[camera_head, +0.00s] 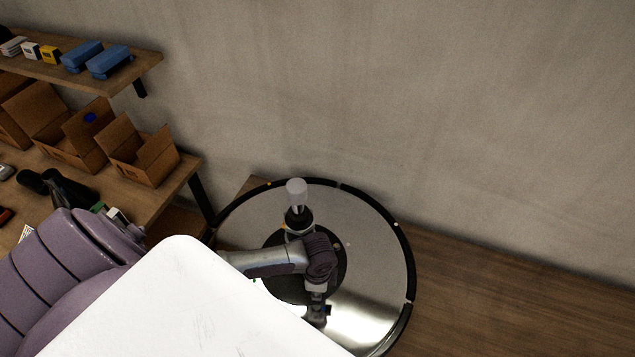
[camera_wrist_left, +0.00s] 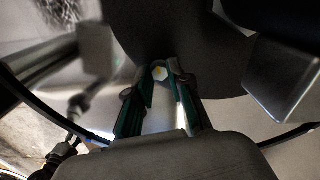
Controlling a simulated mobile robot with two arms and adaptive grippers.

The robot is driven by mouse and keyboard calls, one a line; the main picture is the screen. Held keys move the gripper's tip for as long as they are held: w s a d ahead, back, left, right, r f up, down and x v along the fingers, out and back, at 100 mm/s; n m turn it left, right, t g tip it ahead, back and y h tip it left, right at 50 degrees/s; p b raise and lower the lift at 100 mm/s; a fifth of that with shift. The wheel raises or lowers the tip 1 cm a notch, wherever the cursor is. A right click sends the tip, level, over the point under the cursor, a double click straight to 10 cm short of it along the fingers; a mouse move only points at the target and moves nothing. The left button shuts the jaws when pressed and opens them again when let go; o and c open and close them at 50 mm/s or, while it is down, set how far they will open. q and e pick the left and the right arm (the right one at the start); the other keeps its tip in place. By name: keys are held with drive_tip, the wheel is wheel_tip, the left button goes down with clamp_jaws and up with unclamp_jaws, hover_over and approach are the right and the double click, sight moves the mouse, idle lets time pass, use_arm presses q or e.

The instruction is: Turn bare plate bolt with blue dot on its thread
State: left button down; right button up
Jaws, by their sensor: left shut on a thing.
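A round, shiny metal base plate (camera_head: 375,240) with a black rim lies on the floor in the head view. A dark disc covers its middle, and a post with a pale top (camera_head: 297,190) stands up there. My left arm reaches over the plate, and my left gripper (camera_head: 317,312) is low at its near side. In the left wrist view my left gripper (camera_wrist_left: 160,78) is shut on a pale hex bolt (camera_wrist_left: 160,73) with a yellowish tint, at the edge of a dark round part. The bolt's thread is hidden, and I cannot make out a blue dot.
A wooden workbench (camera_head: 165,200) with open cardboard boxes (camera_head: 140,155) stands at the left. A shelf (camera_head: 140,65) above it holds blue cases. A white panel (camera_head: 190,310) blocks the near view. Wooden floor (camera_head: 500,300) is free at the right, before a bare wall.

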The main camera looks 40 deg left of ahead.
use_arm(q)
drive_tip(key=shift+w+m, duration=0.1)
drive_tip(key=shift+m, duration=1.5)
drive_tip(key=c, duration=1.1)
unclamp_jaws()
drive_tip(key=shift+o, duration=0.2)
wheel_tip(320, 180, up, 12)
